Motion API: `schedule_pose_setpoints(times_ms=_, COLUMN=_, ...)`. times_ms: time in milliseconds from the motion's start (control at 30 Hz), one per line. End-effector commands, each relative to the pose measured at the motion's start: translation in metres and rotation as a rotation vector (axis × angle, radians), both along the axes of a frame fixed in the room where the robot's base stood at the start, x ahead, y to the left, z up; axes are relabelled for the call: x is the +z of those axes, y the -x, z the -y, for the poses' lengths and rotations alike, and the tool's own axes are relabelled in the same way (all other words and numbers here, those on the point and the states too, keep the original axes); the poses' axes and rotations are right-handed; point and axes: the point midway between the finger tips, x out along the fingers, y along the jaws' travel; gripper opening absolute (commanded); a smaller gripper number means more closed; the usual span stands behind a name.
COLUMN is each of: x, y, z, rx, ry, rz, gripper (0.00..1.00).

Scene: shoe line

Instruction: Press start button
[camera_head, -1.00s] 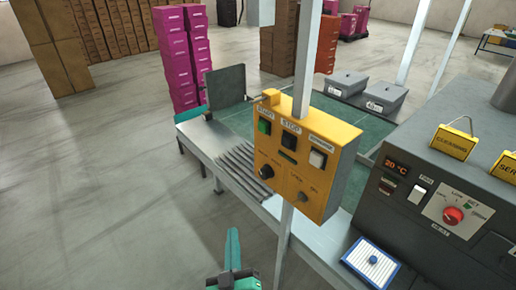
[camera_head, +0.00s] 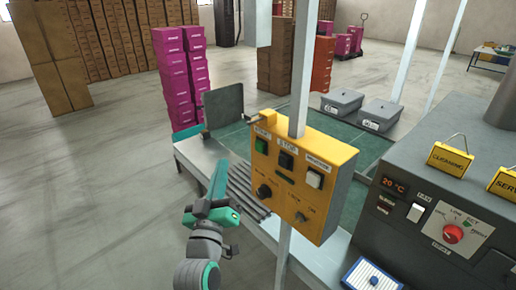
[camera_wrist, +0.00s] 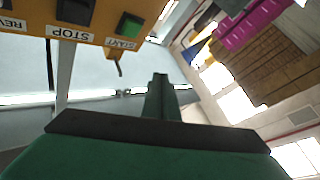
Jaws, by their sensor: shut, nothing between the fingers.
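The yellow control box (camera_head: 305,195) is fixed to an upright post. Its green start button (camera_head: 262,146) is at the upper left under a START label, beside a black stop button (camera_head: 286,160) and a white one (camera_head: 314,179). In the wrist view the green button (camera_wrist: 130,25) and the STOP label (camera_wrist: 68,34) appear upside down at the upper left. My gripper (camera_head: 220,165) is shut and empty, pointing upward to the left of the box, apart from it. In the wrist view its fingertips (camera_wrist: 160,78) lie below and right of the green button.
The conveyor table (camera_head: 200,160) with rollers lies behind the box. A grey machine (camera_head: 440,190) with a red knob stands at the right. A blue-framed pad (camera_head: 372,276) is at the front. Pink boxes (camera_head: 180,75) stand behind at the left. Floor at the left is clear.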

Motion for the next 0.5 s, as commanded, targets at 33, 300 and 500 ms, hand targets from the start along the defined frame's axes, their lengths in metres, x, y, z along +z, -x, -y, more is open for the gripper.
schedule_pose_setpoints(times_ms=33, x=0.0, y=0.0, z=0.0, rx=0.0, ry=0.0, rz=0.0, gripper=0.0)
schedule_pose_setpoints(times_ms=300, x=0.0, y=-0.004, z=0.008, rx=-0.003, ry=0.0, rz=0.0, gripper=0.0)
schedule_pose_setpoints(times_ms=500, x=0.0, y=-0.017, z=0.027, rx=-0.006, ry=-0.001, rz=0.0, gripper=0.0)
